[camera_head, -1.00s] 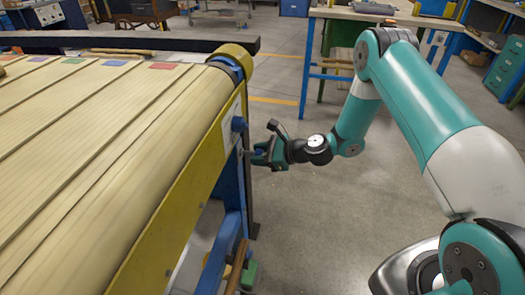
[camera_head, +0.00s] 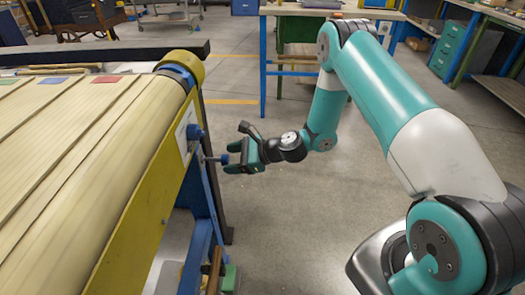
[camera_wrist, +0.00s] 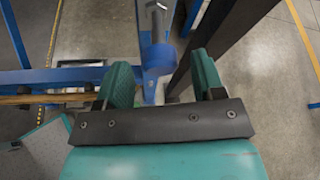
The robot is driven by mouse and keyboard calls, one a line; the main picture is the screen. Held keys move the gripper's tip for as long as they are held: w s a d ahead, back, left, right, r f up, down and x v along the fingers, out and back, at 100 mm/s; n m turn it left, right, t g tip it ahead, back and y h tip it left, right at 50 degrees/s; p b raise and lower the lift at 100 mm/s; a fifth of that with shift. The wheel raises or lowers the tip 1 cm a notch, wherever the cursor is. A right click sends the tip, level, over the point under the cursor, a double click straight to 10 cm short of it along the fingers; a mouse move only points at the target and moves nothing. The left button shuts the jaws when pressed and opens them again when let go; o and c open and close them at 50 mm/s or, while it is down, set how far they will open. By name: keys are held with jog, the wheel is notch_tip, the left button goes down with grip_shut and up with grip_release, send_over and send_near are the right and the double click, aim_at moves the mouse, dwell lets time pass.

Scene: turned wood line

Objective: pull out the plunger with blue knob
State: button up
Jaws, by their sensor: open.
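The plunger's blue knob (camera_head: 223,158) sits at the end of a thin grey rod that sticks out from the yellow side of the belt table, at its end. In the wrist view the blue knob (camera_wrist: 157,57) lies in line with the gap between my fingers, with the rod beyond it. My gripper (camera_head: 236,158) is open beside the knob, on its outer side. In the wrist view my gripper's fingertips (camera_wrist: 162,68) are apart, left and right of the knob. I cannot tell whether either finger touches it.
The belt table (camera_head: 90,150) with slats and coloured squares fills the left. Another blue knob (camera_head: 195,132) is fixed higher on its yellow side. Blue legs stand below. A workbench (camera_head: 320,10) stands at the back. The floor (camera_head: 270,220) right of the belt table is free.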

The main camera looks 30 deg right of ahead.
jog(key=v, duration=1.5)
jog(key=shift+s+d, duration=0.2)
